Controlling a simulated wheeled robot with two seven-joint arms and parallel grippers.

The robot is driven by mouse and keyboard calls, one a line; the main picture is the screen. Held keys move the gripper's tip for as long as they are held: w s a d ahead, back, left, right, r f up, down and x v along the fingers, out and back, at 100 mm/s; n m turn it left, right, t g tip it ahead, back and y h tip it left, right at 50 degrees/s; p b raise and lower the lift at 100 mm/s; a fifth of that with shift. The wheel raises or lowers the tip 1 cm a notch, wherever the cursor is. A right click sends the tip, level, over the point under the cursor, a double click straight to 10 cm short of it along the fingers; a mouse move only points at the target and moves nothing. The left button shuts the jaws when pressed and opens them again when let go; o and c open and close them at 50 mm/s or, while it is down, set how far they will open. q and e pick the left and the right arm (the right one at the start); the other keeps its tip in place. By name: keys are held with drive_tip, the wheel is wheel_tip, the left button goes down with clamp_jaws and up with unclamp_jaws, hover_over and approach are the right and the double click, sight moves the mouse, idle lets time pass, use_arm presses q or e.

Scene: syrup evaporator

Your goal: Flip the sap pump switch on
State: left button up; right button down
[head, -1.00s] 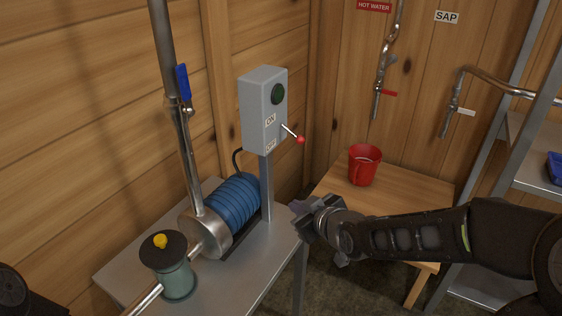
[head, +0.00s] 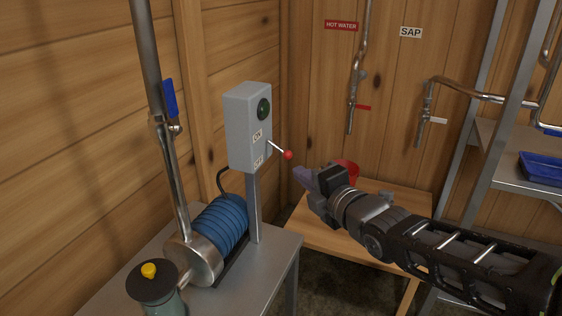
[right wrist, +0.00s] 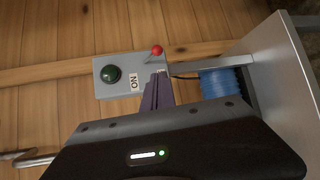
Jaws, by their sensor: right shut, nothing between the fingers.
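The grey switch box (head: 247,127) stands on a post above the metal table, with a dark green round lamp (head: 264,109) and ON and OFF labels. Its lever (head: 276,147) sticks out to the right, ending in a red ball (head: 288,155). My right gripper (head: 302,176) is shut and empty, just right of and below the red ball, apart from it in the head view. In the right wrist view the box (right wrist: 131,77) lies sideways, and the purple fingertips (right wrist: 157,92) point toward the red ball (right wrist: 157,50). My left gripper is not in view.
A blue-ribbed pump motor (head: 219,226) and a yellow-knobbed canister (head: 152,285) sit on the metal table (head: 277,262). A red mug (head: 347,170) is on the wooden table (head: 330,240) behind my right gripper. A pipe with a blue-handled valve (head: 170,98) rises at left.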

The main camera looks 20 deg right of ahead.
sight(279, 149)
drive_tip(key=shift+w, duration=0.1)
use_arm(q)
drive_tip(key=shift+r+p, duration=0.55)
use_arm(e)
drive_tip(key=w+f, duration=0.1)
drive_tip(key=w, duration=0.8)
drive_tip(key=shift+w+a+f, duration=0.3)
drive_tip(key=shift+w+f, duration=0.05)
drive_tip(key=shift+f, duration=0.05)
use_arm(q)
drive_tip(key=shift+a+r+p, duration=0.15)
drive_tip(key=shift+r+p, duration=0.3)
use_arm(e)
drive_tip(key=shift+s+d+r+n+g, duration=0.15)
drive_tip(key=shift+r+n+g, duration=0.2)
drive_tip(key=shift+g, duration=0.25)
